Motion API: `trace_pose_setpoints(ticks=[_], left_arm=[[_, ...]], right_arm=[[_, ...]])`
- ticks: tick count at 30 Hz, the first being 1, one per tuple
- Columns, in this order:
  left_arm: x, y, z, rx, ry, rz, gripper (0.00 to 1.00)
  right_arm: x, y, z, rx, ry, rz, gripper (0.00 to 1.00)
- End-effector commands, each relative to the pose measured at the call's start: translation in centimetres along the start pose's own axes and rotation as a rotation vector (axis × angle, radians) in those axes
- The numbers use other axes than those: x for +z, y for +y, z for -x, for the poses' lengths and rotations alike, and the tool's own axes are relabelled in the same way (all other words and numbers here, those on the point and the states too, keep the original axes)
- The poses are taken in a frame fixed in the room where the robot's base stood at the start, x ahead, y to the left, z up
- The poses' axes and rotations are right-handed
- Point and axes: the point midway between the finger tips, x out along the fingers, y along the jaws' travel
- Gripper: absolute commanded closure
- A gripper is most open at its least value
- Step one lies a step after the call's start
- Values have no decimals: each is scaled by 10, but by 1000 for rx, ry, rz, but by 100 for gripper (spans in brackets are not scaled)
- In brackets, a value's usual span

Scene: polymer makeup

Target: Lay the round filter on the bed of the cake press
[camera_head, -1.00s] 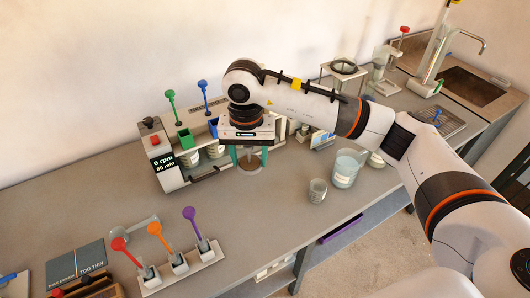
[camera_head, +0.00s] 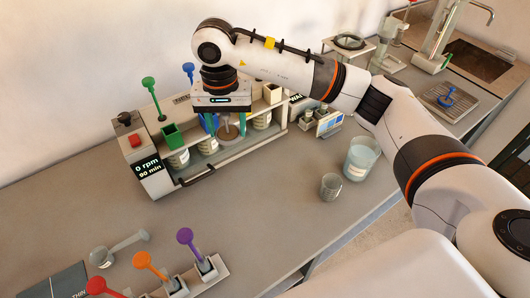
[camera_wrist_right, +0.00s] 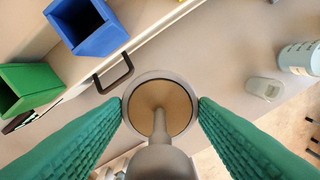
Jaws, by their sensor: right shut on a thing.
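My right gripper (camera_head: 225,125) is shut on a grey-rimmed round piece (camera_head: 230,131) with a tan face, in front of the stirring machine (camera_head: 148,178). In the right wrist view the green fingers (camera_wrist_right: 160,110) touch opposite sides of its rim. The tan face (camera_wrist_right: 145,104) lies inside the rim, and a grey stem runs over it towards the bottom of the view. I cannot tell whether this piece is the round filter. At the back, a clear device (camera_head: 390,56) with a red knob may be the cake press; its bed cannot be made out. My left gripper is not in view.
A jug (camera_head: 360,160) and a small beaker (camera_head: 331,187) stand right of the machine. Coloured scoops (camera_head: 187,240) stand in a rack at the front. A black-ringed stand (camera_head: 349,43) and the sink (camera_head: 475,60) are at the back right. The bench's front middle is clear.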

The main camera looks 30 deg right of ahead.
Motion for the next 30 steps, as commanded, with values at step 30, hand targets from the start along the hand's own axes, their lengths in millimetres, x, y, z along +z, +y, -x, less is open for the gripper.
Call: trace_pose_setpoints(ticks=[30], left_arm=[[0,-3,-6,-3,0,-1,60]], right_arm=[[0,0,-164,1,1,0,70]])
